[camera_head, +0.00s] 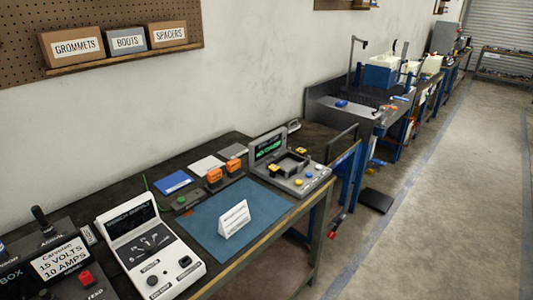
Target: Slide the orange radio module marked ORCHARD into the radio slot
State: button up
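Two orange modules stand side by side on the workbench: a left orange module (214,176) and a right orange module (234,167). Both have dark lower parts. Their markings are too small to read, so I cannot tell which is marked ORCHARD. To their right is a grey device (318,178) with a green-lit screen (268,147), a dark recessed bay and several coloured buttons. I cannot make out which opening is the radio slot. My gripper is not in view.
A blue mat (215,240) carries a white folded card (234,219). A white meter (150,250) and a dark box with a 15 VOLTS sign (60,262) stand at the left. A blue booklet (174,182) lies behind the mat. Open floor (440,210) lies right of the bench.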

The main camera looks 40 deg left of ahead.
aim_at(232, 165)
jog(key=u, duration=0.3)
jog(key=i, duration=1.55)
jog(key=u, duration=1.45)
jog(key=i, duration=0.85)
jog(key=u, duration=1.1)
jog(key=i, duration=0.2)
jog(key=u, duration=0.05)
